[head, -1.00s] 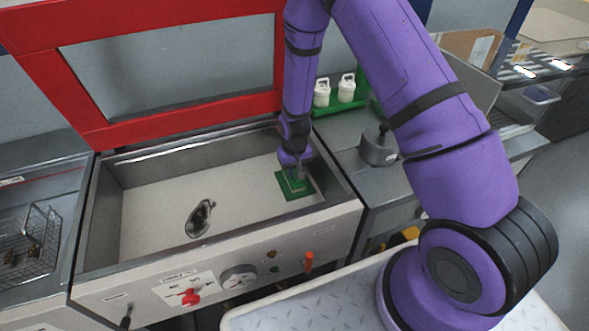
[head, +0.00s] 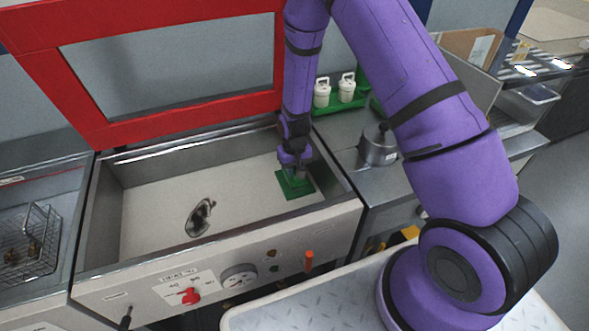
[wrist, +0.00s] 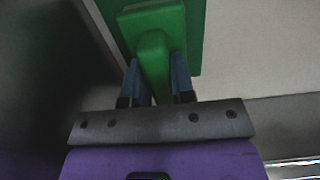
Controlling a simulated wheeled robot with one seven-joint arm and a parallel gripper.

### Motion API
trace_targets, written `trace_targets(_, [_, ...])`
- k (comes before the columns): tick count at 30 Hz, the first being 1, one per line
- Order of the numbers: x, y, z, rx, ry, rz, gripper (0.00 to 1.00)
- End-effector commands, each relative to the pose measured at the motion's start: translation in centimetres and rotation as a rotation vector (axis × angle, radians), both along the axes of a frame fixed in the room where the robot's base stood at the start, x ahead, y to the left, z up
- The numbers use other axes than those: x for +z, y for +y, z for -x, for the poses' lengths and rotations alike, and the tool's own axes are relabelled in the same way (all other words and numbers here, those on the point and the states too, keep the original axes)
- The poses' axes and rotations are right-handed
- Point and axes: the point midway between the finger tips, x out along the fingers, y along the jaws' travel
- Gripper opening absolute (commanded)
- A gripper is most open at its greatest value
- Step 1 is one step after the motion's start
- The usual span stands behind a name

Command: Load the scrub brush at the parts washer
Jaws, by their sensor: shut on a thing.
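The parts washer's basin (head: 150,215) is open, with its red-framed lid raised behind it. My gripper (head: 296,173) is low over the right end of the basin. It is shut on a green upright handle (wrist: 153,62), which I take to be the scrub brush's; the handle stands between the blue fingers in the wrist view. A green block lies beneath the handle, over a flat green square pad (head: 295,185) on the basin floor. Whether the brush touches the pad is hard to tell. The fingers hide part of the brush.
A dark oval opening or part (head: 200,217) is at the basin's middle front. A wire basket (head: 32,245) stands at left. White bottles (head: 346,88) in a green rack and a grey metal canister (head: 378,147) stand at right. The basin's left half is clear.

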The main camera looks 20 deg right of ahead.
Motion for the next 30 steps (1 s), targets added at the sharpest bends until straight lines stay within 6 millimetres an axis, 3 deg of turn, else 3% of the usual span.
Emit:
trace_targets(5, [0.2,0.0,0.1,0.0,0.002,0.0,0.04])
trace_targets(30, [6.0,0.0,0.0,0.0,0.001,0.0,0.04])
